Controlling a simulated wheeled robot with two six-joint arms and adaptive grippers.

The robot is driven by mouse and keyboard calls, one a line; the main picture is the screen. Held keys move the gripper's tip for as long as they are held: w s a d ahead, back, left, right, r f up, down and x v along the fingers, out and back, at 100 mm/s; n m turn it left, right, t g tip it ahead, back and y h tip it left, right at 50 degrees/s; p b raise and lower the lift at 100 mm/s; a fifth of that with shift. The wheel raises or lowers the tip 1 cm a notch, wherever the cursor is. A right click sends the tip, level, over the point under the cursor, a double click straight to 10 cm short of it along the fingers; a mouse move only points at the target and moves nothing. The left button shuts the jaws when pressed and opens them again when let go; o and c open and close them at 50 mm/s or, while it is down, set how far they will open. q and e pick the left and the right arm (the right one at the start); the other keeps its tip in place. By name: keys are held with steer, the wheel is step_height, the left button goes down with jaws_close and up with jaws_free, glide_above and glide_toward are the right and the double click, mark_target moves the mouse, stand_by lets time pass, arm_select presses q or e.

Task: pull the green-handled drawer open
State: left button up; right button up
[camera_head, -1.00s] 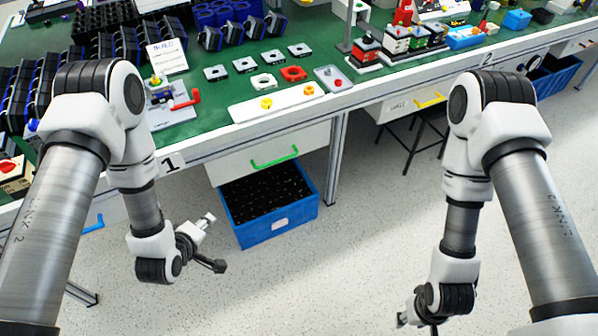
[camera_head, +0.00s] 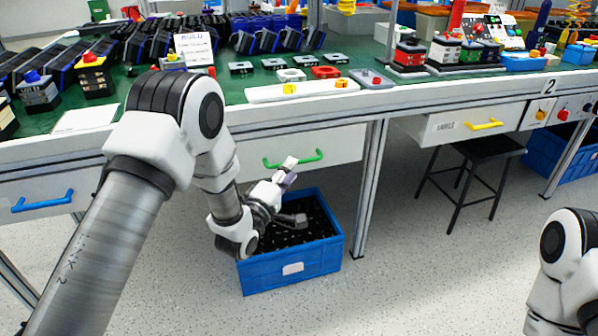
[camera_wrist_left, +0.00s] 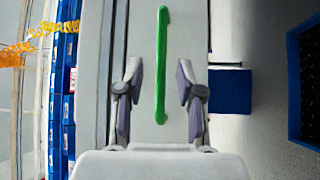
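The white drawer (camera_head: 338,146) with the green handle (camera_head: 300,160) sits under the green-topped workbench and looks shut. My left gripper (camera_head: 298,191) is in front of the drawer, just below the handle in the head view. In the left wrist view the green handle (camera_wrist_left: 162,65) runs lengthwise between the two open fingers (camera_wrist_left: 161,85), with a gap on each side. The fingers do not touch it. How far the fingertips are from the drawer face is hard to tell. My right gripper is out of view; only part of my right arm shows at the lower right.
A blue crate (camera_head: 292,267) stands on the floor below the drawer. A blue-handled drawer (camera_head: 42,201) is at the left, and a yellow-handled drawer (camera_head: 482,125) at the right. A black stool (camera_head: 470,150) stands under the bench. A bench leg (camera_head: 372,185) is right of the crate.

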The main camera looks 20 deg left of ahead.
arm_select(q)
steer(key=b+x, duration=0.1)
steer(key=x, duration=0.3)
steer(key=shift+w, duration=0.25)
jaws_close()
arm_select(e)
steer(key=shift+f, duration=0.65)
